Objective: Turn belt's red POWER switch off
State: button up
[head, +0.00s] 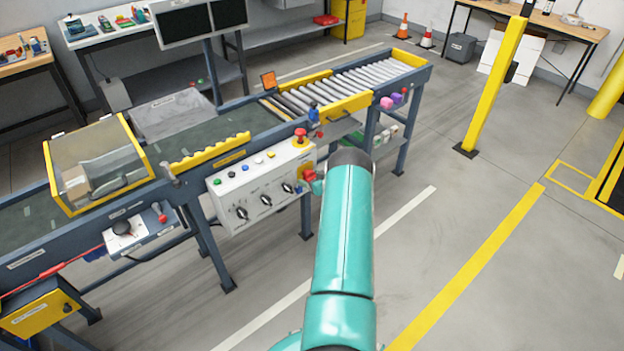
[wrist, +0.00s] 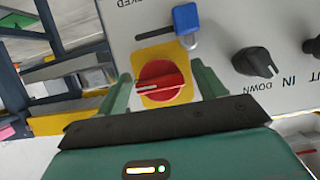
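The red POWER switch (wrist: 161,83) is a round rotary knob on a yellow plate. Its grip bar lies roughly level in the wrist view, with a pale mark toward the left. In the head view the switch (head: 307,173) sits at the right end of the belt's white control panel (head: 238,189), partly hidden by my arm. My gripper (wrist: 162,77) is open, with one green finger on each side of the knob. There is a visible gap between each finger and the knob. In the head view my gripper (head: 317,187) is mostly hidden behind my wrist.
A blue lock-like piece (wrist: 186,22) and a black knob (wrist: 255,62) are close to the switch. A red emergency button (head: 300,136) stands above the panel. The conveyor (head: 240,128) runs behind. Open floor (head: 440,230) lies to the right.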

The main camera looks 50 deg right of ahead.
jog(key=shift+s, duration=0.1)
jog(key=v, duration=1.3)
jog(key=shift+s+a+r, duration=0.15)
jog(key=shift+s+r, duration=0.05)
jog(key=shift+s, duration=0.05)
